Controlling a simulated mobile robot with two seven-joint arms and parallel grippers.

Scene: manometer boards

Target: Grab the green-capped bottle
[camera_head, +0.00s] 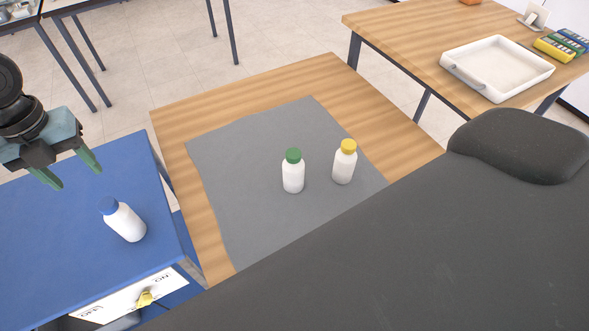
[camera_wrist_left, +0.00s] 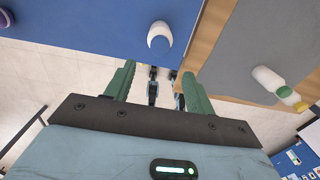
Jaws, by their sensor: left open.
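The green-capped bottle (camera_head: 293,172) is white and stands upright on a grey mat (camera_head: 240,190) on the wooden table. In the left wrist view the same bottle (camera_wrist_left: 267,78) shows at the right, with a yellow cap close to its green cap. My left gripper (camera_head: 78,178) is open and empty, above the blue table at the far left, well apart from the green-capped bottle. Its two green fingers (camera_wrist_left: 158,70) show in the left wrist view with nothing held between them. My right gripper is not in view.
A yellow-capped white bottle (camera_head: 344,162) stands just right of the green-capped one. A blue-capped white bottle (camera_head: 126,222) is on the blue table (camera_head: 60,250), near my left gripper. A white tray (camera_head: 497,68) lies on another wooden table. The mat's left part is clear.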

